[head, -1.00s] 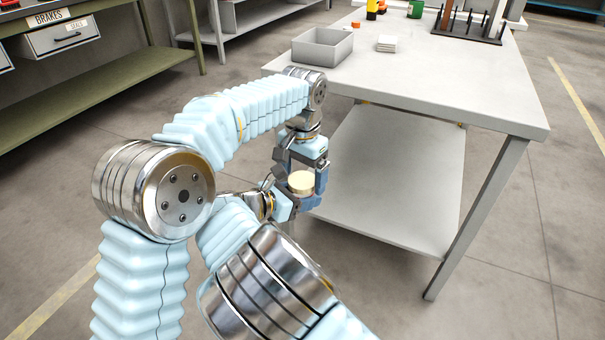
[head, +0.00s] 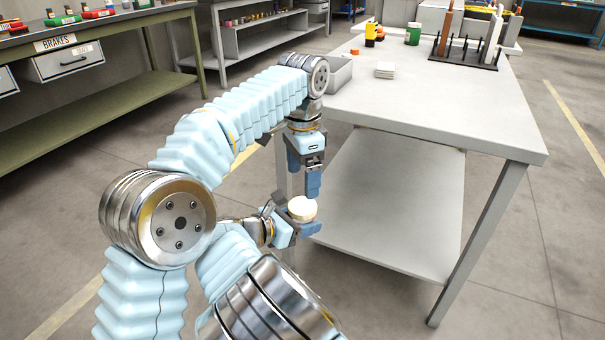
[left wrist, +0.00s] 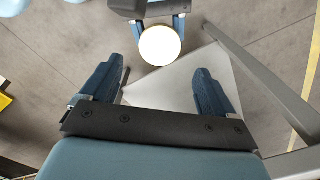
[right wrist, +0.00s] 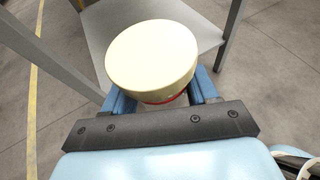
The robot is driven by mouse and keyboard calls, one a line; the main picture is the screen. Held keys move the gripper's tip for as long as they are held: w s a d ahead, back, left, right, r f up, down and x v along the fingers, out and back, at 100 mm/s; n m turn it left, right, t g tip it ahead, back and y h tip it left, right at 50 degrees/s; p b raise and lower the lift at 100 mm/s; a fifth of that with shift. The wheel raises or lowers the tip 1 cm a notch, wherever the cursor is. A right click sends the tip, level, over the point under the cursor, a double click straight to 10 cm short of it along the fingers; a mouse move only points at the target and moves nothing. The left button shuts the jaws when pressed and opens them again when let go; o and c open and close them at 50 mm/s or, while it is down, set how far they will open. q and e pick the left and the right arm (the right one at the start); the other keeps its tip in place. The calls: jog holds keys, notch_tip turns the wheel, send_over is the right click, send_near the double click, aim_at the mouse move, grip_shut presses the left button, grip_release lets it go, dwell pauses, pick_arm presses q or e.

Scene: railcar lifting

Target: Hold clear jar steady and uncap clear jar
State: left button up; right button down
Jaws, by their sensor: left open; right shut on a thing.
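The clear jar shows mainly as its round cream lid (head: 302,208), on top and facing up. In the right wrist view the lid (right wrist: 150,55) is large, with a thin red band (right wrist: 168,101) under its rim; the jar's body is mostly hidden. My right gripper (head: 295,226) is shut on the jar below the lid; its fingers flank the jar in the left wrist view. My left gripper (head: 303,186) points down above the lid. It is open and empty, and in the left wrist view the lid (left wrist: 160,45) lies beyond its spread fingers.
A grey worktable (head: 440,110) with a lower shelf (head: 390,200) stands to the right of the grippers. On it are a grey bin (head: 340,75), white pads (head: 385,70), a green jar (head: 413,34) and a rack (head: 465,50). A green bench (head: 100,105) stands at left.

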aim_at(303, 205)
pick_arm(q)
jog(key=shift+f+m, duration=0.1)
jog(key=shift+m, duration=0.2)
notch_tip(303, 205, down, 7)
jog(key=shift+f, duration=0.2)
jog(key=c, duration=1.2)
jog(key=shift+o, duration=0.2)
jog(key=n, duration=1.3)
